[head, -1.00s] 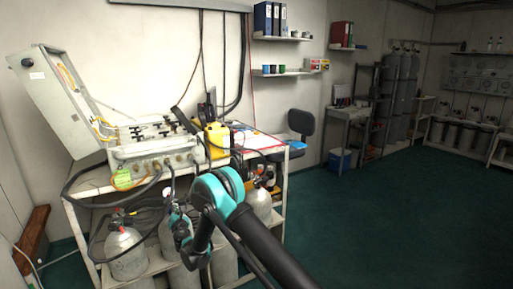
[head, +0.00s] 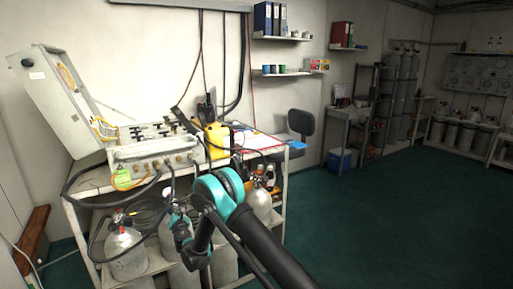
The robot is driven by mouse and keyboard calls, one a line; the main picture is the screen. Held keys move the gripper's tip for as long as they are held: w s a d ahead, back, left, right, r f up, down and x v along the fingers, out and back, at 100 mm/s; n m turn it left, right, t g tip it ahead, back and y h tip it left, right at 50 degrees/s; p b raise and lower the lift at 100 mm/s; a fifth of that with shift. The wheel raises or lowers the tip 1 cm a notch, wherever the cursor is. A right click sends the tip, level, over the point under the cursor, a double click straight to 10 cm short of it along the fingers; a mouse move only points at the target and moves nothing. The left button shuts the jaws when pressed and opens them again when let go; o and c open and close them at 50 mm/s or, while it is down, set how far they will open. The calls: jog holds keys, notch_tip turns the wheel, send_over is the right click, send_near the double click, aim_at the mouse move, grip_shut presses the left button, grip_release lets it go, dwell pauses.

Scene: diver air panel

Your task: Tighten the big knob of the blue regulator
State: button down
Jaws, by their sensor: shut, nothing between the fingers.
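My arm reaches in from the bottom right, bends at a teal joint and comes down in front of the cylinders under the bench. My gripper (head: 176,214) is small and dark at the arm's far end, by the top of the middle cylinder (head: 166,243). It is shut with nothing held. I cannot clearly make out the blue regulator or its big knob among the dark fittings and hoses there. I cannot tell whether my gripper touches any of them.
A grey cylinder (head: 126,262) stands at the left of the lower shelf, another (head: 259,206) at the right. Black hoses hang before the bench. On top are the open air panel case (head: 150,148) and a yellow device (head: 216,139). The green floor (head: 380,220) to the right is clear.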

jog(key=shift+w+d+f, duration=0.1)
jog(key=shift+d+f, duration=0.15)
dwell(0.4)
jog(key=shift+r, duration=0.1)
jog(key=v, duration=0.6)
jog(key=shift+d+r, duration=0.25)
dwell(0.3)
jog(key=shift+w, duration=0.1)
jog(key=w+a+h, duration=0.1)
jog(key=w+a, duration=0.3)
jog(key=shift+w+m, duration=0.4)
dwell(0.5)
